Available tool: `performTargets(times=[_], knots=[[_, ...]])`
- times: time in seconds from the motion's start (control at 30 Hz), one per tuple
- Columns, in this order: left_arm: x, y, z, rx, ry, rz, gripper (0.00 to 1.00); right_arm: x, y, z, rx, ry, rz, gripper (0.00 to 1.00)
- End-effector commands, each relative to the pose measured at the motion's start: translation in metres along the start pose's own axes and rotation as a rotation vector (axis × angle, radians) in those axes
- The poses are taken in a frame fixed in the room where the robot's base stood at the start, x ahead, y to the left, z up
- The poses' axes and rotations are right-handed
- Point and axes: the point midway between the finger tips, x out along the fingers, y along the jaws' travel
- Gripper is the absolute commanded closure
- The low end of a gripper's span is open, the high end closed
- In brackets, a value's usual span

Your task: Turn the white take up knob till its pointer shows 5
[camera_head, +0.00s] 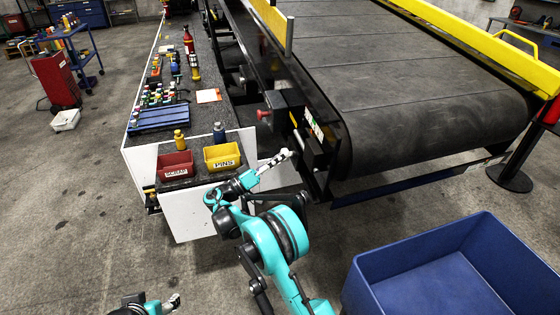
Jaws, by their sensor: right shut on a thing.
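The white take up knob (285,154) is a small pale shape at the near corner of the belt loader, low on its left side. My right gripper (278,159) reaches it from the left and is shut on it. The fingers cover most of the knob, and its pointer and numbers are too small to read. Part of my left arm and gripper (172,302) shows at the bottom edge, far from the knob; its fingers are too small and cut off to judge.
The conveyor belt (420,75) fills the upper right. A red button (263,114) sits on the loader's side. A grey bench holds a red scrap bin (176,172), a yellow pins bin (222,164) and a blue tray (158,118). A large blue crate (415,250) stands at lower right.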

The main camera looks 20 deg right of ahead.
Motion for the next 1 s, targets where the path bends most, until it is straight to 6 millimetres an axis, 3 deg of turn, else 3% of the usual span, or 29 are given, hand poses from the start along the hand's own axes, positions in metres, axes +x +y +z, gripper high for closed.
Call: performTargets(times=[0.4,0.9,0.93,1.0], knots=[[0.0052,0.0,0.0038,0.0,0.0,0.0,0.43,-0.0001,-0.0017,0.002,0.148,-0.005,0.061,0.92],[0.0055,0.0,0.0039,0.0,0.0,0.0,0.43,0.0,-0.0015,0.0021,0.161,-0.005,0.066,0.92],[0.0055,0.0,0.0039,0.0,0.0,0.0,0.43,0.0,-0.0016,0.0021,0.161,-0.006,0.066,0.55],[0.0055,0.0,0.0039,0.0,0.0,0.0,0.43,0.0,-0.0015,0.0018,0.161,-0.005,0.066,0.42]])
